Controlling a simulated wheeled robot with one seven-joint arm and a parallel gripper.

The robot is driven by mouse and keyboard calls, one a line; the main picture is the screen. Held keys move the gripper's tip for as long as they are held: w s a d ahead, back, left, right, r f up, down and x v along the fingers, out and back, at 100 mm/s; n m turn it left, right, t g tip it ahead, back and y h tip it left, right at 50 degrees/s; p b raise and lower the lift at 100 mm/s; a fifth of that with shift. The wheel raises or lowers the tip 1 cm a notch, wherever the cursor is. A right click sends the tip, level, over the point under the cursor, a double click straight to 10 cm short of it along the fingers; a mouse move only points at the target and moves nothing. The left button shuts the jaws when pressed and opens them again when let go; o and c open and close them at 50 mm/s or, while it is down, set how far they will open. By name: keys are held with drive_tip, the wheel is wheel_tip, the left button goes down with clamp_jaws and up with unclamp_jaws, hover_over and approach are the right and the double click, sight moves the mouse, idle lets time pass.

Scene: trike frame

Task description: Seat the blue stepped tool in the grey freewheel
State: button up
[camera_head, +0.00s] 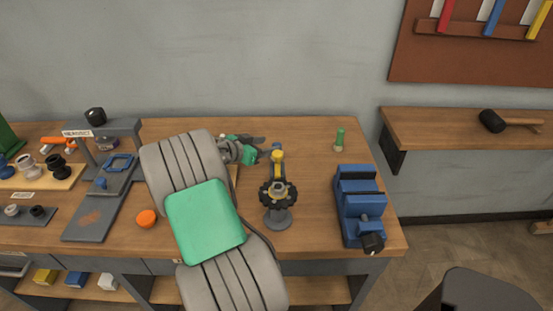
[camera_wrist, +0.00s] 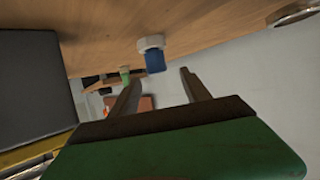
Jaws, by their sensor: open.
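My gripper (camera_head: 258,143) is open and empty above the back middle of the bench, partly hidden by my wrist in the head view. In the wrist view the gripper (camera_wrist: 160,75) has its two fingers apart. A blue piece with a pale collar, likely the blue stepped tool (camera_wrist: 155,63), shows beyond and roughly between the fingertips, not held. In the head view a small blue top (camera_head: 277,146) shows just right of my gripper. The dark grey toothed freewheel (camera_head: 266,195) sits on a grey round-footed stand (camera_head: 278,222), nearer the front, with a yellow-topped part above it.
A blue vise (camera_head: 358,205) stands at the bench's right edge. A green piece (camera_head: 339,139) stands at the back right. An orange ball (camera_head: 146,219) and a grey press-like frame (camera_head: 100,200) are left of my arm. Bare bench lies between the stand and the vise.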

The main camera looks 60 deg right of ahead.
sight(274, 145)
drive_tip(key=shift+p+x, duration=0.45)
drive_tip(key=shift+x, duration=1.4)
drive_tip(key=p+x, duration=0.1)
drive_tip(key=x, duration=0.3)
drive_tip(key=shift+s+f, duration=0.25)
clamp_jaws()
